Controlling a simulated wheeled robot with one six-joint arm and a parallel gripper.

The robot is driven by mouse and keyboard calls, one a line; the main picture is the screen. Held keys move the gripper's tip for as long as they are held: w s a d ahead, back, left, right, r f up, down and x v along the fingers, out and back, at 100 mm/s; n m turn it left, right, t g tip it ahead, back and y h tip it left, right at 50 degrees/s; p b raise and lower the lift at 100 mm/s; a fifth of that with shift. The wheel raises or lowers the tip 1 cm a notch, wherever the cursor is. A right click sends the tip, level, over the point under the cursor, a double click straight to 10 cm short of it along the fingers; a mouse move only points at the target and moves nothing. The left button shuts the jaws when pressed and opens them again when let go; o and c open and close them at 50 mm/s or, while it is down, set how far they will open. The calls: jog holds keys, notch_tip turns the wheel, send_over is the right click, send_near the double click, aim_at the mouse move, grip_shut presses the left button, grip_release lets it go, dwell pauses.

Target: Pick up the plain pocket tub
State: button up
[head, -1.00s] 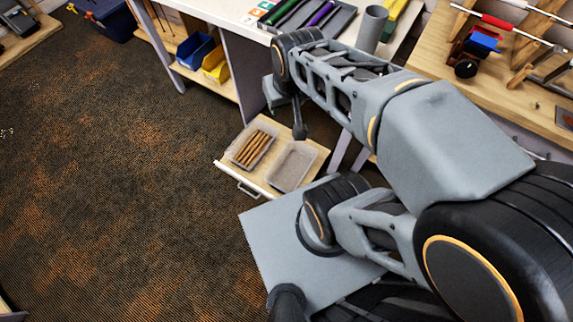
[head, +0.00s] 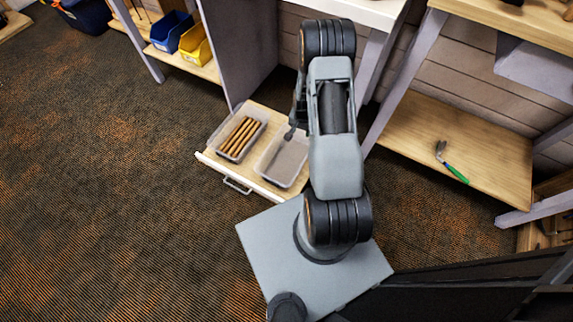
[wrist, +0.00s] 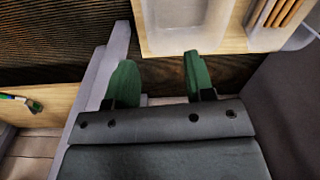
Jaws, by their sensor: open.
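An empty, clear, pale tub (head: 283,163) lies in the right half of an open wooden drawer. Nothing shows inside it; it looks like the plain pocket tub. My gripper (head: 292,132) hangs over or beside its far right side, partly hidden by my arm. In the wrist view the empty tub (wrist: 185,28) is at the top middle. My gripper's two green fingertips (wrist: 161,80) are spread apart with nothing between them, pointing towards the tub's near wall. I cannot tell the height gap.
A second clear tub (head: 239,137) with several brown sticks stands left of the empty one. The drawer front (head: 240,178) has a metal handle. A cabinet side panel (head: 238,50) rises behind the drawer. A green-handled tool (head: 452,165) lies on a lower shelf at right.

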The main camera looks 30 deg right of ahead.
jog(key=m+b, duration=0.1)
jog(key=b, duration=0.4)
send_near(303, 162)
jog(key=f, duration=0.3)
jog(key=w+d+f, duration=0.1)
jog(key=f, duration=0.1)
jog(key=shift+f, duration=0.3)
jog(key=shift+a+f+b, duration=0.1)
jog(key=shift+f+b, duration=1.45)
jog(key=shift+f, duration=1.75)
jog(key=shift+r, duration=0.1)
grip_shut()
